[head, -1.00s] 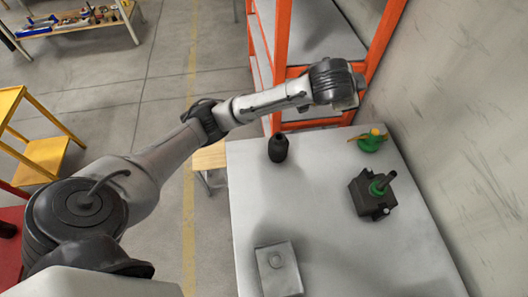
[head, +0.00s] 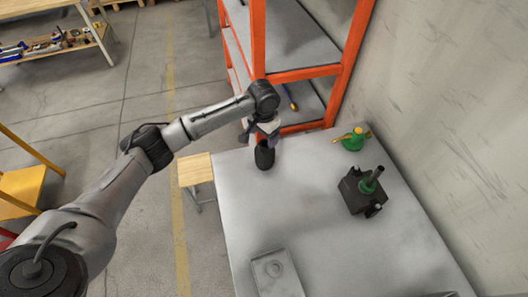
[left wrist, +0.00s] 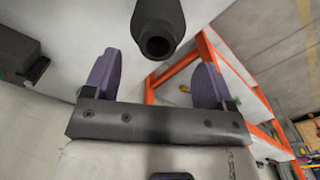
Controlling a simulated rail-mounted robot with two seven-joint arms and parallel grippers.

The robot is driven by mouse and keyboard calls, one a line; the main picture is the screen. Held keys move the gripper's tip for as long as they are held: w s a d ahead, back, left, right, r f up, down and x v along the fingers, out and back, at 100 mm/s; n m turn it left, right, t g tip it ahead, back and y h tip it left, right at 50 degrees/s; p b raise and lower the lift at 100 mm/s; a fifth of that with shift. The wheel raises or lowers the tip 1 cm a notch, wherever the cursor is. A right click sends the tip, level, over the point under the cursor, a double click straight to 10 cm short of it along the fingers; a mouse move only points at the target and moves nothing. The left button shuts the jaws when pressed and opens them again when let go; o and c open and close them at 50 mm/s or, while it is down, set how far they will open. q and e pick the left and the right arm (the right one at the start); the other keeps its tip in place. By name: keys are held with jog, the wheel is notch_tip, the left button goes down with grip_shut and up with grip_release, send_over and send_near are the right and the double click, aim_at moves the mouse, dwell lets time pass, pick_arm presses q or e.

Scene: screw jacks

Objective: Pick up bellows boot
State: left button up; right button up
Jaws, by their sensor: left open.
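The bellows boot (head: 265,157) is a black, bottle-shaped piece with a narrow neck. It stands upright on the grey table near its far left corner. In the left wrist view the boot (left wrist: 158,25) shows at the top, its hollow neck end towards the camera. My left gripper (head: 267,130) is just above the boot and partly covers its top in the head view. Its two purple-padded fingers (left wrist: 154,78) are spread wide, with nothing between them. The boot lies beyond the fingertips, roughly centred between them. My right gripper is not in view.
A dark screw jack body (head: 362,190) with a green collar stands on the table's right. A green piece with a yellow part (head: 353,139) is behind it. A grey plate (head: 278,275) lies at the front. An orange-framed rack (head: 259,45) rises behind the table. The table's middle is clear.

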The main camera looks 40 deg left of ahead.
aim_at(265, 156)
pick_arm(q)
jog(key=shift+d+f+b, duration=0.1)
jog(key=shift+f+b, duration=0.35)
jog(key=shift+f, duration=4.05)
jog(key=c, duration=1)
jog(key=shift+c, duration=0.2)
jog(key=shift+w+r, duration=0.1)
jog(key=shift+r, duration=0.05)
